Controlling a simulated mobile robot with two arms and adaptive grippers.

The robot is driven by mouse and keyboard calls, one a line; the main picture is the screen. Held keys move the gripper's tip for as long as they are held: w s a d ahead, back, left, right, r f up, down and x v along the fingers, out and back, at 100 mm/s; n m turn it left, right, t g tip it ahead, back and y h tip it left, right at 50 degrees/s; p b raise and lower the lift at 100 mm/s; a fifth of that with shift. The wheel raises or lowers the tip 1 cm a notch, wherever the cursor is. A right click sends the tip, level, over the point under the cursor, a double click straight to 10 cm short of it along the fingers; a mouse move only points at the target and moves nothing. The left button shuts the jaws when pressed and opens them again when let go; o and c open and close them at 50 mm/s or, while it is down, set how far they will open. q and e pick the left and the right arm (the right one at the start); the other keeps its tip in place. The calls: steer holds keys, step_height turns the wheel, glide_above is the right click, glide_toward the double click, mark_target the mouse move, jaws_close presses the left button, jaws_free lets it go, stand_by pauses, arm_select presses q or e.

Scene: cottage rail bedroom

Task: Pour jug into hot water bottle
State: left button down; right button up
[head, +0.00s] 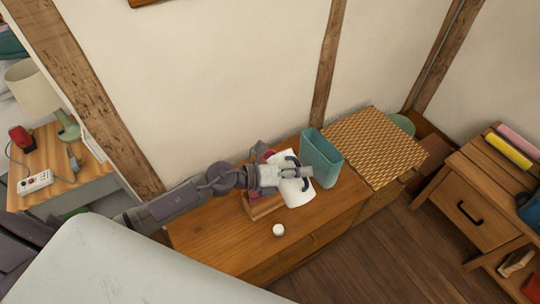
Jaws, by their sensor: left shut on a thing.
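My left gripper (299,173) reaches in from the left over the wooden dresser (335,207) and is shut on the white jug (297,194). Dark blue parts, which look like the jug's handle, show around the fingers. The jug looks tilted, but its spout and contents cannot be made out. A dark red thing (262,155), perhaps the hot water bottle, shows only in part behind my gripper. Below it is a wooden holder (262,208), mostly covered by my arm. The bottle's opening is hidden. My right gripper is out of view.
A small white cap-like piece (279,230) lies on the dresser near its front. A teal open bin (321,158) stands close right of the jug. A woven box (373,146) is farther right. The wall rises directly behind.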

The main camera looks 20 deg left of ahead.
mark_target(296, 159)
arm_select(q)
steer(key=shift+w+a+r+n+h+b, duration=0.3)
steer(key=shift+a+r+n+b, duration=0.15)
steer(key=shift+r, duration=0.15)
steer(key=shift+w+a+r+n+h+b, duration=0.3)
steer(key=shift+r+n, duration=0.1)
steer(key=shift+r, duration=0.2)
steer(key=shift+w+a+r+n+h+b, duration=0.25)
steer(key=shift+a+r+n+b, duration=0.2)
steer(key=shift+r, duration=0.15)
stand_by(4.2)
